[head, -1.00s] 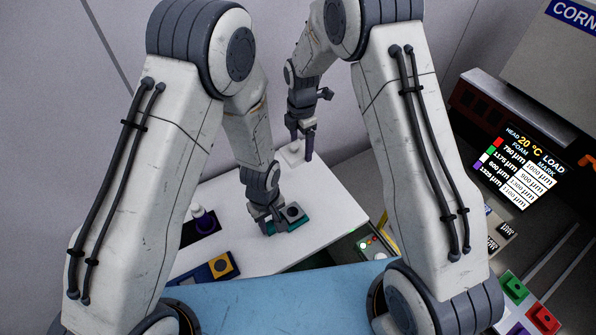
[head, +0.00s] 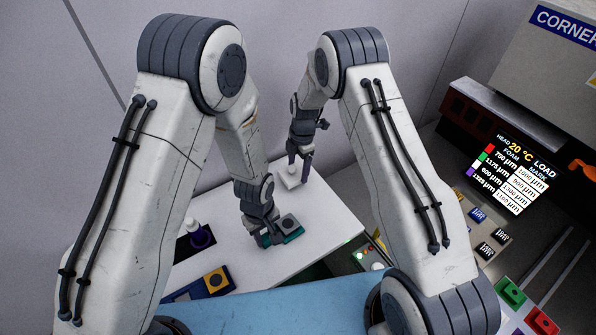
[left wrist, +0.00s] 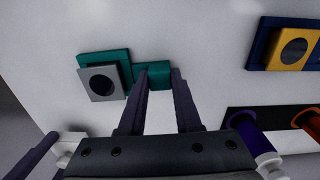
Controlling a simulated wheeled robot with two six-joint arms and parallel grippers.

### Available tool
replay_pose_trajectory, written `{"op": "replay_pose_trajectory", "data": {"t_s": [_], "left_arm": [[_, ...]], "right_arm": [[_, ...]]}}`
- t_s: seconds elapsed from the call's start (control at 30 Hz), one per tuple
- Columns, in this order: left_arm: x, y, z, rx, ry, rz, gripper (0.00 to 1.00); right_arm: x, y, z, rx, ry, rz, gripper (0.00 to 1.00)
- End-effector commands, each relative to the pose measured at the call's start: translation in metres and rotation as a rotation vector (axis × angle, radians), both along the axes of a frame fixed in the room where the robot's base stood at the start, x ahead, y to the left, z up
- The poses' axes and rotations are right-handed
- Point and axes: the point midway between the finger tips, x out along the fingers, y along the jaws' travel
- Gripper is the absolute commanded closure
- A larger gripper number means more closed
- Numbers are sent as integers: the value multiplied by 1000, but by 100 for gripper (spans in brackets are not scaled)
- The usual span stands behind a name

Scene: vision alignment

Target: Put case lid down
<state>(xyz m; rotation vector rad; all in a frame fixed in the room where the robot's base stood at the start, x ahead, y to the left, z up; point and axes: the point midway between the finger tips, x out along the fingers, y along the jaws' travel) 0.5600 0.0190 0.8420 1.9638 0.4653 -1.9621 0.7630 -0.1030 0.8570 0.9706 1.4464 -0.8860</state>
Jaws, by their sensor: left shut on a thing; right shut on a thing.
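A teal case (head: 294,236) with a grey square top bearing a dark round mark (head: 288,222) sits on the white table. In the left wrist view, the teal case (left wrist: 119,58) has a side tab (left wrist: 153,77) between the fingers of my left gripper (left wrist: 161,72), which is shut on it. My right gripper (head: 299,166) is shut on a white piece (head: 290,178) at the table's far side. The white piece (left wrist: 67,145) also shows at lower left in the left wrist view. I cannot tell whether it is the case lid, or whether it touches the table.
A purple spool with a white top (head: 203,236) stands in a dark holder left of the case. A navy block with a yellow square (head: 214,280) lies at the near left edge. The white table (head: 325,215) is clear right of the case.

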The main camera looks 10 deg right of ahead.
Motion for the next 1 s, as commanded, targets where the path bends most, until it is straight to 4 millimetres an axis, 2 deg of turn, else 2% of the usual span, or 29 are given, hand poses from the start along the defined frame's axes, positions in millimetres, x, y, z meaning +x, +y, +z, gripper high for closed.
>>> {"op": "replay_pose_trajectory", "data": {"t_s": [0.1, 0.47, 0.5, 0.53, 0.83, 1.0], "left_arm": [[0, 0, 0, 0, 0, 0, 100], [0, 0, 0, 0, 0, 0, 100], [0, 0, 0, 0, 0, 0, 100], [0, 0, 0, 0, 0, 0, 100], [0, 0, 0, 0, 0, 0, 100], [0, 0, 0, 0, 0, 0, 100]], "right_arm": [[-1, 0, -16, -1, 2, 0, 99], [0, 0, -20, 0, 0, 0, 99], [0, 0, -20, 0, -1, 0, 8], [0, 0, -20, 0, -1, 0, 0], [0, 0, -16, -1, -1, 0, 0], [2, -2, 9, 1, -5, -1, 0]]}}
